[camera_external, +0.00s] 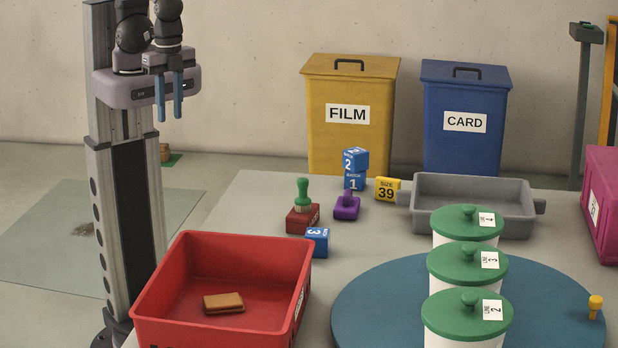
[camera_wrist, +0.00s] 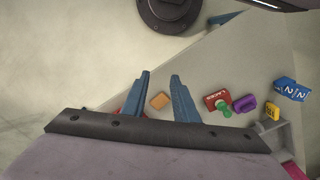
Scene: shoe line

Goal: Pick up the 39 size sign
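The yellow sign marked "SIZE 39" (camera_external: 387,189) stands upright on the table, just left of the grey tray. It also shows small at the right of the wrist view, as a yellow block (camera_wrist: 272,110) whose text I cannot read there. My gripper (camera_external: 169,118) is high up at the left beside my column, far from the sign, with its two blue fingers pointing down. In the wrist view the fingers of my gripper (camera_wrist: 161,75) are apart with nothing held between them.
Near the sign are stacked blue cubes (camera_external: 355,169), a purple block (camera_external: 346,207), a red block with green handle (camera_external: 303,218), another blue cube (camera_external: 317,241) and a grey tray (camera_external: 428,218). A red crate (camera_external: 170,322) holds a brown block (camera_external: 223,303). Green-lidded canisters (camera_external: 466,264) stand front right.

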